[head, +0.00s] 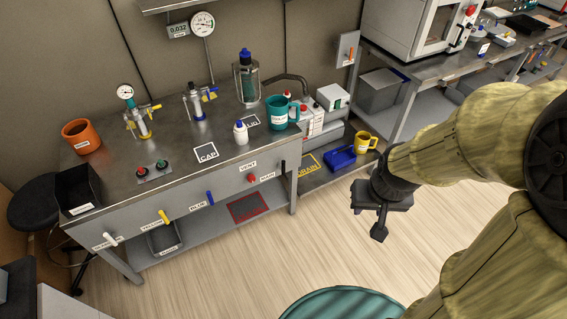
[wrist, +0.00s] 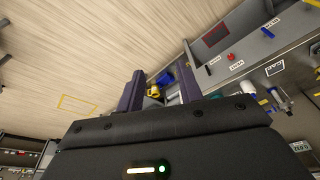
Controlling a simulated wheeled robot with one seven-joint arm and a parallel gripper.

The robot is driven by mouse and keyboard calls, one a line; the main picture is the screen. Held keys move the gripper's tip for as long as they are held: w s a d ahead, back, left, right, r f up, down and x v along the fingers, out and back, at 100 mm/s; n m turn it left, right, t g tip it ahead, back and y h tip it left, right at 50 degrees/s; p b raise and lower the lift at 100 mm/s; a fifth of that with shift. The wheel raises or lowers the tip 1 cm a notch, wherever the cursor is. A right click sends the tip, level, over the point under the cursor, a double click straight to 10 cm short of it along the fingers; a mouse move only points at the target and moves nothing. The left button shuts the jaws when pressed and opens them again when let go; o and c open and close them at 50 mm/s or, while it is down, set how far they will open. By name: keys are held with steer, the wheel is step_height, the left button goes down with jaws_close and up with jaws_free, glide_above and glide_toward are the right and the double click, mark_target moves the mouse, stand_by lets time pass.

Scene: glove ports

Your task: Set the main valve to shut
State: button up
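The bench's front panel (head: 228,185) carries a row of small valve handles with labels. A label that seems to read MAIN (head: 267,177) sits between a red knob (head: 252,178) and a black handle (head: 283,168); I cannot tell for certain which it names. The red knob also shows in the wrist view (wrist: 231,57). To the left are a blue handle (head: 210,197), a yellow handle (head: 164,216) and a white handle (head: 110,239). My gripper (head: 379,232) hangs over the floor right of the bench, apart from the panel. Its fingers are apart and empty (wrist: 161,92).
A teal mug (head: 278,112), a white bottle (head: 240,133) and gauges stand on the bench. A blue tray (head: 341,157) and yellow mug (head: 366,142) sit on a low shelf to the right. A teal round surface (head: 345,303) is at the bottom. Floor before the bench is clear.

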mark_target(284, 164)
steer(key=w+a+f+n+t+y+b, duration=0.1)
steer(key=w+a+f+t+b, duration=0.3)
steer(key=w+f+b, duration=0.75)
steer(key=w+a+f+n+t+y+b, duration=0.1)
steer(key=w+a+f+n+t+b, duration=0.15)
steer(key=w+f+b, duration=0.95)
steer(key=w+a+f+t+y+b, duration=0.2)
steer(key=w+a+f+t+b, duration=0.1)
steer(key=f+b, duration=0.5)
steer(key=w+a+f+t+y+b, duration=0.2)
steer(key=w+a+f+t+b, duration=0.2)
steer(key=a+f+b, duration=0.3)
step_height(284, 164, down, 4)
steer(key=shift+w+f+n+y+b, duration=0.15)
steer(key=shift+w+n+y+b, duration=0.3)
steer(key=shift+w+b, duration=0.6)
steer(key=shift+s+a, duration=0.1)
steer(key=shift+s, duration=0.15)
steer(key=b+x, duration=0.2)
steer(key=x, duration=0.6)
steer(key=b+x, duration=0.2)
steer(key=x, duration=0.7)
steer(key=shift+w+r, duration=0.25)
steer(key=shift+c, duration=0.3)
jaws_close()
